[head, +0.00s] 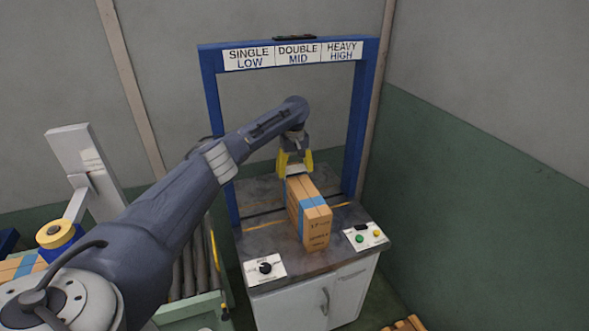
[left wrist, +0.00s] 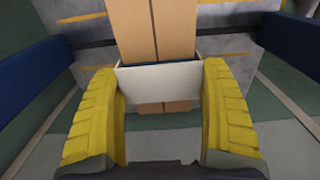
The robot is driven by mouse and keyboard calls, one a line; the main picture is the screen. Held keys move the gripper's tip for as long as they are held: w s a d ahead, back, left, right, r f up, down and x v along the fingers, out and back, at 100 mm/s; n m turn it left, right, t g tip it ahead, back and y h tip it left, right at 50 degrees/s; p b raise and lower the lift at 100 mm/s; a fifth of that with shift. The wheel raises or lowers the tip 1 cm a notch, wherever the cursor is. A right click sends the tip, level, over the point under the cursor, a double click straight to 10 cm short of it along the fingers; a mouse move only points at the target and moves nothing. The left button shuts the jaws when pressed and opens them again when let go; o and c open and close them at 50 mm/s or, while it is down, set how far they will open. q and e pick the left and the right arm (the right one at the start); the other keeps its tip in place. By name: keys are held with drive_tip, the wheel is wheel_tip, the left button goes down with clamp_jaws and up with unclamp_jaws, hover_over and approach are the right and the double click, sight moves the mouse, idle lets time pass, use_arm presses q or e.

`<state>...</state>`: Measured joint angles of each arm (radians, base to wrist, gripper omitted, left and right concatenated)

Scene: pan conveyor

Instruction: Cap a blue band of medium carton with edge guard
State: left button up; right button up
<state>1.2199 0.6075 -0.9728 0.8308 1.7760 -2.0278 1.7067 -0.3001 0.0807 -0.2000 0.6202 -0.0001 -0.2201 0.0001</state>
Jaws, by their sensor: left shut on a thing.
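The brown carton (head: 317,233) stands on the strapping machine's table, with a blue band (head: 313,202) around its middle. My left gripper (head: 295,165) is at the carton's far upper end. Its yellow fingers are shut on a pale edge guard (left wrist: 160,92), which spans the gap between them. In the left wrist view the guard lies across the carton (left wrist: 155,30), with a thin dark blue strip showing along its edge. Whether the guard touches the carton is unclear. My right gripper is in neither view.
The blue arch (head: 359,130) of the machine frames the table (head: 265,235). A dial panel (head: 264,269) and a button panel (head: 365,237) sit at the table's front corners. A roller conveyor (head: 190,270) and a yellow tape roll (head: 57,234) are at left.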

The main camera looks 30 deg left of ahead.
sight(295, 169)
use_arm(q)
drive_tip(key=shift+f, duration=0.6)
drive_tip(key=o, duration=0.7)
drive_tip(key=shift+o, duration=0.2)
drive_tip(key=shift+r, duration=3.75)
